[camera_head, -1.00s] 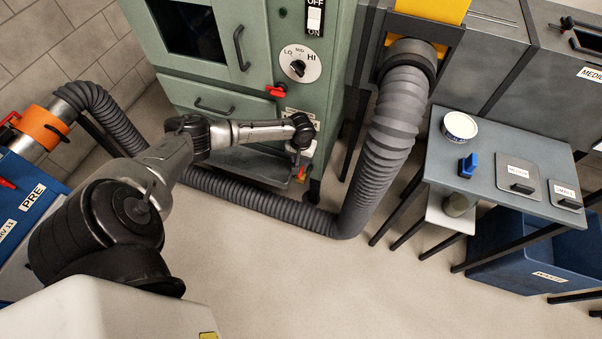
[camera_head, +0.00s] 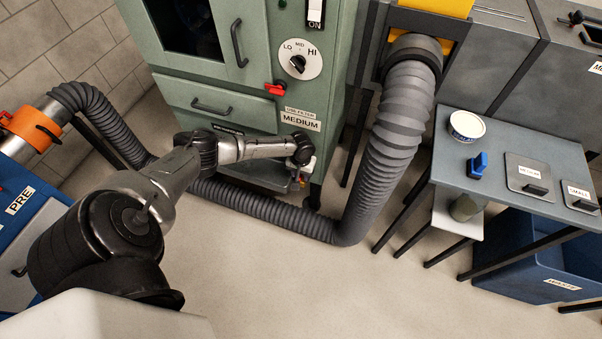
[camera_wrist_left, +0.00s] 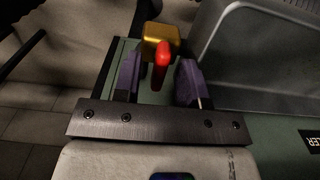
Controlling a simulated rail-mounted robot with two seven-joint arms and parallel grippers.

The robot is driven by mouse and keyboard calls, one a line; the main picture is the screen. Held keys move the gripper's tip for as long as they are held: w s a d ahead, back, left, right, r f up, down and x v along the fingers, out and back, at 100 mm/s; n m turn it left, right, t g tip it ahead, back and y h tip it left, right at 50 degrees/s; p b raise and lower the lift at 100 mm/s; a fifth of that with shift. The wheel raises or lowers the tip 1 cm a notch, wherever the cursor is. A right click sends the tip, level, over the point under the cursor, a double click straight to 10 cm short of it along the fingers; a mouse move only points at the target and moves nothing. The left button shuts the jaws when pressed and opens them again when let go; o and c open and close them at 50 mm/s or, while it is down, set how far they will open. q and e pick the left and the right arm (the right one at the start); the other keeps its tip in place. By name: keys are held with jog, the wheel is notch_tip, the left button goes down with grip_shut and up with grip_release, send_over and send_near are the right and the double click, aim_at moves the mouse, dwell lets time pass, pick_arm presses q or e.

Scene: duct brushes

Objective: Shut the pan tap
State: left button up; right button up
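The pan tap has a brass body (camera_wrist_left: 161,36) and a red lever (camera_wrist_left: 162,62), low at the front of the green cabinet (camera_head: 185,88). In the left wrist view, the lever points toward my gripper. My left gripper (camera_wrist_left: 158,84) is open, with its two purple fingers on either side of the lever. Gaps show between the lever and both fingers. In the head view, my left gripper (camera_head: 300,172) is at the cabinet's lower right corner, and my arm hides most of the tap. My right gripper is not in view.
A thick grey hose (camera_head: 385,140) runs along the floor just right of and below my left gripper. A red handle (camera_head: 275,88) and a dial (camera_head: 299,60) are higher on the cabinet. A side table (camera_head: 500,145) stands at right. The floor in front is clear.

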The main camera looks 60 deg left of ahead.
pick_arm(q)
grip_shut()
